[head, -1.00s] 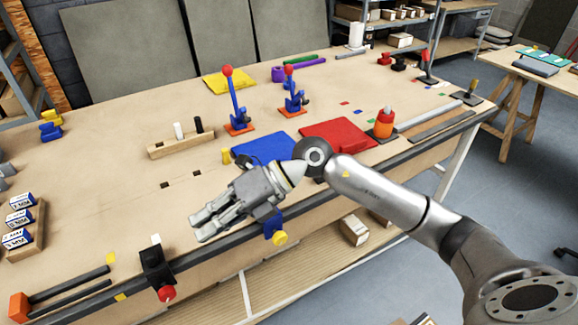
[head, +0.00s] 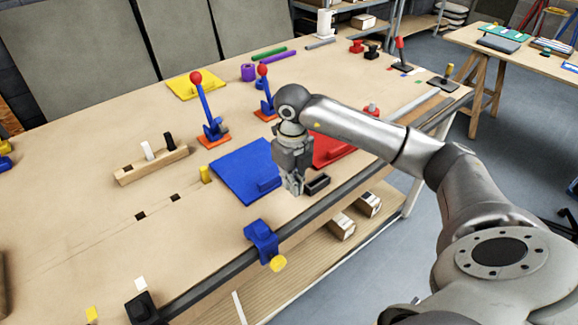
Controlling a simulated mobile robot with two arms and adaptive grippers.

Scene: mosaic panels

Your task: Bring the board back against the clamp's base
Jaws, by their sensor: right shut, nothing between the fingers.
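A flat blue board (head: 236,168) lies on the workbench, with a raised blue block (head: 267,184) near its front right corner. Behind it stands an upright blue toggle clamp (head: 206,112) with a red ball and an orange base (head: 213,137); a strip of bare wood shows between base and board. A second such clamp (head: 265,92) stands farther right, partly behind my arm. My right gripper (head: 294,190) points down, shut and empty, just right of the raised block. I cannot tell whether it touches the bench or the board. My left gripper is out of view.
A red board (head: 332,151) lies right, partly hidden by my arm. A yellow peg (head: 206,174) stands at the blue board's left edge. A blue edge clamp (head: 261,240) grips the bench front.

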